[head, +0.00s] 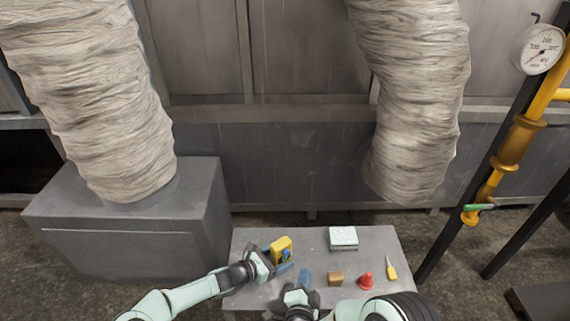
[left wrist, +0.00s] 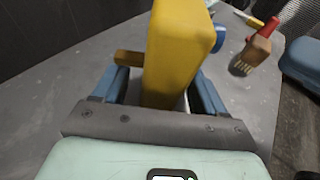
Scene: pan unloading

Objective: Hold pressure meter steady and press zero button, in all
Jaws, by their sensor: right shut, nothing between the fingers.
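The yellow pressure meter (head: 282,245) stands at the left of the low grey table in the head view. In the left wrist view the meter (left wrist: 172,55) rises between the two blue fingers of my left gripper (left wrist: 160,85), with a gap showing beside the left finger. In the head view my left gripper (head: 275,261) is at the meter. My right gripper (head: 305,277) is shut and empty, right of the meter and apart from it. The meter's face is hidden.
A dial gauge (head: 539,49) on yellow pipework stands at the right.

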